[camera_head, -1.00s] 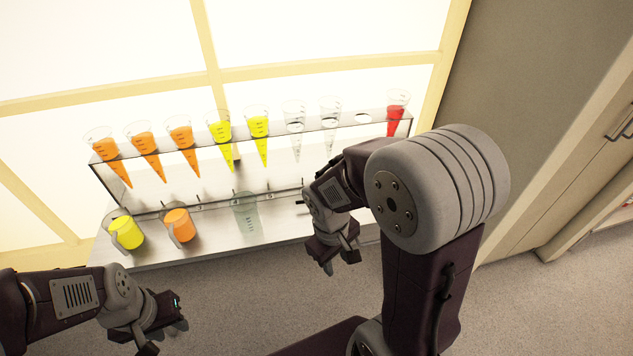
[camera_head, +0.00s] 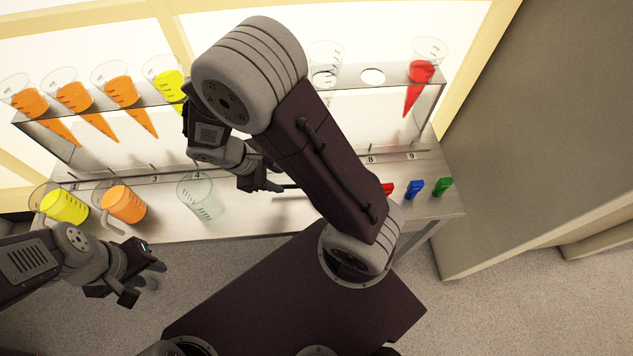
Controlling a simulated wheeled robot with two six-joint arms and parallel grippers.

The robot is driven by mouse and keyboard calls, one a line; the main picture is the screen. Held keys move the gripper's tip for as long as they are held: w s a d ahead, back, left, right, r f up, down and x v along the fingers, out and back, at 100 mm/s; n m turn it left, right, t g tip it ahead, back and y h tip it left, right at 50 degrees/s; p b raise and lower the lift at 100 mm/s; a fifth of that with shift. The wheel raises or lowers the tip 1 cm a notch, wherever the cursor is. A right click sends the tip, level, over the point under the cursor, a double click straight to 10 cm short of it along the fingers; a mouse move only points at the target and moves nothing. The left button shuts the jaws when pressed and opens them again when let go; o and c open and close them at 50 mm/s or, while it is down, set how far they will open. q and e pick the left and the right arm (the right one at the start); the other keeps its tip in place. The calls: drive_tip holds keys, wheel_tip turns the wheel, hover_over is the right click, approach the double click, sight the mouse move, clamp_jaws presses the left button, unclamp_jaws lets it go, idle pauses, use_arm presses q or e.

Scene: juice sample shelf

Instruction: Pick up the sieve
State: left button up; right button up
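I cannot make out a sieve for certain. A thin dark rod (camera_head: 291,187), perhaps a handle, lies on the shelf table just right of my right gripper; my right arm hides whatever lies beyond it. My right gripper (camera_head: 260,185) is over the table, close to the rod's left end. Its fingers are too small and dark to tell whether they are open or touch the rod. My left gripper (camera_head: 143,281) is in front of the table over the floor, with its fingers apart and nothing between them.
A clear empty beaker (camera_head: 202,198) stands left of my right gripper. An orange beaker (camera_head: 124,204) and a yellow beaker (camera_head: 64,206) stand further left. The rack (camera_head: 45,122) behind holds several cones. Red (camera_head: 387,188), blue (camera_head: 414,188) and green (camera_head: 442,187) small items lie at right.

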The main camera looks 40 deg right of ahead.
sight(291, 186)
drive_tip(key=b+x, duration=0.1)
drive_tip(key=x, duration=0.3)
drive_tip(key=shift+w+d+f, duration=0.1)
drive_tip(key=shift+d, duration=0.15)
drive_tip(key=b+x, duration=0.1)
drive_tip(key=x, duration=0.3)
drive_tip(key=shift+s+f+b, duration=0.15)
drive_tip(key=shift+s+b, duration=0.1)
drive_tip(key=shift+b, duration=0.15)
drive_tip(key=shift+d+f, duration=0.2)
drive_tip(key=shift+f, duration=0.15)
drive_tip(key=shift+a+r, duration=0.1)
drive_tip(key=shift+c, duration=0.9)
clamp_jaws()
